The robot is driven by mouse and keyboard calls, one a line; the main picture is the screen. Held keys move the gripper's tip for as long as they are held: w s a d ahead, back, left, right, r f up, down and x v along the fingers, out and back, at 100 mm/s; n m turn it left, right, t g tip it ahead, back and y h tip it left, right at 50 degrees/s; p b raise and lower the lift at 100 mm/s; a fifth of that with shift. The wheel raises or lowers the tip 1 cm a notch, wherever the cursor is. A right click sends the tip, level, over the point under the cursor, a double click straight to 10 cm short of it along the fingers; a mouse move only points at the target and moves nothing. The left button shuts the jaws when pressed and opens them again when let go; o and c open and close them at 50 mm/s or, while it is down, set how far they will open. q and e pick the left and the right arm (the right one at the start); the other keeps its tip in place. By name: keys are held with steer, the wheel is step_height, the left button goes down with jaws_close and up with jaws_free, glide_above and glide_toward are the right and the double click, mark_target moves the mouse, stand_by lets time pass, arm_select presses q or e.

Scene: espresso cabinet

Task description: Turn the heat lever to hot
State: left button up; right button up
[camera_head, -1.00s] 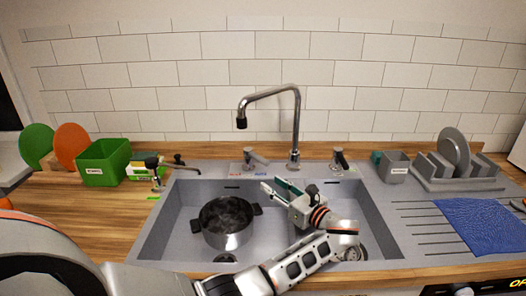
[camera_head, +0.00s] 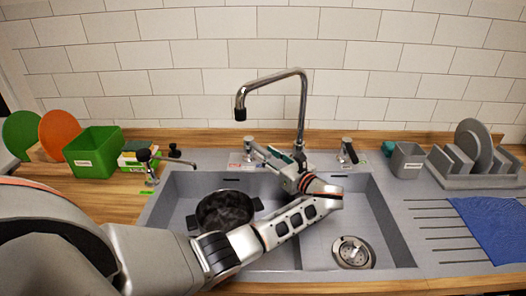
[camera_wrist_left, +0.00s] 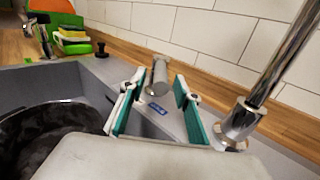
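The heat lever (camera_head: 249,143) is a small metal tap handle on the sink deck left of the faucet (camera_head: 303,110), partly hidden by my left gripper in the head view. In the left wrist view the lever (camera_wrist_left: 160,74) shows between the green-padded fingers, near their tips, with a blue label (camera_wrist_left: 157,108) on the deck in front of it. My left gripper (camera_head: 262,153) is open, with a finger to either side of the lever; no clear contact shows. It also shows in the left wrist view (camera_wrist_left: 158,92). My right gripper is out of view.
A dark-filled pot (camera_head: 226,209) stands in the left basin under my left arm. A second lever (camera_head: 347,151) is right of the faucet. A green bin (camera_head: 94,152) and soap tap (camera_head: 150,160) stand left; a dish rack (camera_head: 470,168) and blue cloth (camera_head: 490,226) lie right.

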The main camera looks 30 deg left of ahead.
mark_target(257, 147)
arm_select(q)
steer(key=shift+x, duration=0.95)
steer(key=shift+w+a, duration=0.1)
steer(key=shift+a, duration=0.1)
jaws_close()
